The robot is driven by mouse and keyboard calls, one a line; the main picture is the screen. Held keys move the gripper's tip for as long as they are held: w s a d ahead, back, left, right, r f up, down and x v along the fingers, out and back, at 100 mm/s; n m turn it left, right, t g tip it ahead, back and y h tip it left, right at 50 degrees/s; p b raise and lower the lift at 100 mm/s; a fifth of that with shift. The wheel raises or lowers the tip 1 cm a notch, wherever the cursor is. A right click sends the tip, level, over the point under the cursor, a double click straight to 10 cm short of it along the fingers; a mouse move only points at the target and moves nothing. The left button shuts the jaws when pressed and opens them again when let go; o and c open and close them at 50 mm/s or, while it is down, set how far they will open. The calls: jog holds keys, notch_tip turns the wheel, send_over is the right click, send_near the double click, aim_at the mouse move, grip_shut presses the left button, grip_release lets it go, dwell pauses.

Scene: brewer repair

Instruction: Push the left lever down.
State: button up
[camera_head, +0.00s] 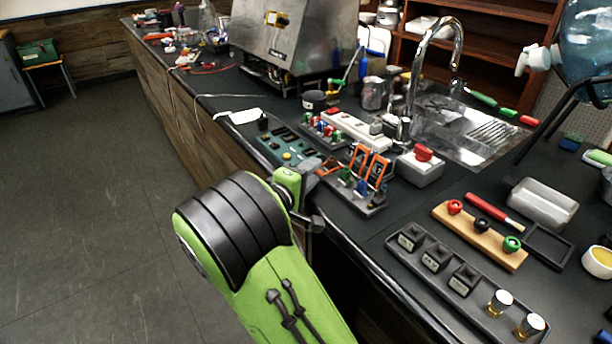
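A dark base (372,207) on the counter bears two orange lever-like frames (369,165) standing upright side by side, with blue and green parts below them. The left frame stands nearest my arm; I cannot tell for sure that these are the task's levers. My green and black arm reaches up from the bottom of the picture. The end of my arm, with my gripper (304,205), is at the counter's front edge, left of the orange frames and apart from them. Its fingers are too hidden to tell whether they are open.
A green panel (284,148) lies just beyond my arm's end. A white box with a red knob (423,153) stands right of the frames. The steel brewer (295,38), sink and tap (436,40) are behind. A dark holder strip (450,262) lies front right. The floor left is clear.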

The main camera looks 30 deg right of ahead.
jog(key=p+v, duration=0.3)
jog(key=v, duration=1.2)
jog(key=shift+s+a+p, duration=0.2)
jog(key=shift+a+p, duration=0.15)
jog(key=shift+d, duration=0.1)
jog(key=s+d+f+m+g+y, duration=0.4)
jog(key=d+y, duration=0.1)
jog(key=s+a+r+t+y+p, duration=0.1)
jog(key=s+a+r+t+y, duration=0.15)
jog(key=s+a+y, duration=0.35)
jog(key=s+a+r+t+y, duration=0.1)
jog(key=s+a+r+y, duration=0.25)
jog(key=s, duration=0.45)
notch_tip(320, 180, up, 12)
jog(key=p, duration=1.2)
jog(key=shift+d+r+g+y+p, duration=0.2)
jog(key=shift+g+y+p, duration=0.15)
jog(key=shift+p, duration=0.05)
